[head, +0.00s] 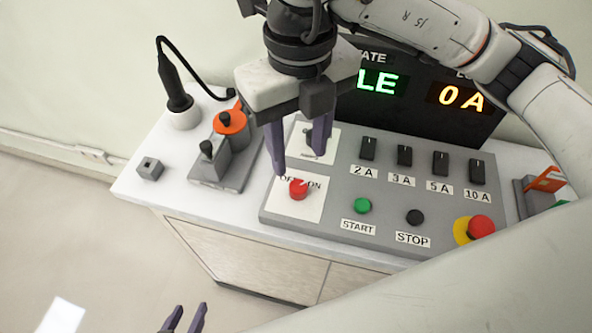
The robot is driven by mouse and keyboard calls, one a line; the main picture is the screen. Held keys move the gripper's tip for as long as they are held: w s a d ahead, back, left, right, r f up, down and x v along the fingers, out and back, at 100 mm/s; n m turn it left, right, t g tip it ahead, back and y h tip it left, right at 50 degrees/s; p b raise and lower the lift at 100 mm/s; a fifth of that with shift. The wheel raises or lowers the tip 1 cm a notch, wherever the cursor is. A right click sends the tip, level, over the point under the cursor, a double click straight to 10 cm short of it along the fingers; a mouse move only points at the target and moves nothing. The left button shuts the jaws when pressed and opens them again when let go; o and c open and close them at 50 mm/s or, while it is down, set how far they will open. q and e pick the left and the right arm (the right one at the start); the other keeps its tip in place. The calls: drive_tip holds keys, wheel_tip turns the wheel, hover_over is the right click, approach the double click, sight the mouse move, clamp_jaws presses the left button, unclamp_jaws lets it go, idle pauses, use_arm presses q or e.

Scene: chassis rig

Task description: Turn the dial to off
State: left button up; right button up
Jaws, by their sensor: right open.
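The dial is a red round knob (298,189) on a white plate (313,210) at the left front of the grey control panel (390,213). Its pale mark points up and right, toward the ON label. The OFF label is partly covered by a finger. My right gripper (299,165) is open above the dial, one purple finger to its upper left and the other to its upper right. The fingers look clear of the knob, though exact height is hard to tell. My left gripper (187,319) shows only its two fingertips at the bottom edge, apart and empty.
The panel has a toggle switch (312,142), several black switches, a green START button (363,205), a black STOP button (414,217) and a red emergency button (481,226). A display (420,95) stands behind.

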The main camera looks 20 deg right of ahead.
sight(299, 186)
wheel_tip(299, 186, down, 8)
drive_tip(key=shift+f, duration=0.1)
idle(0.4)
drive_tip(key=c, duration=1)
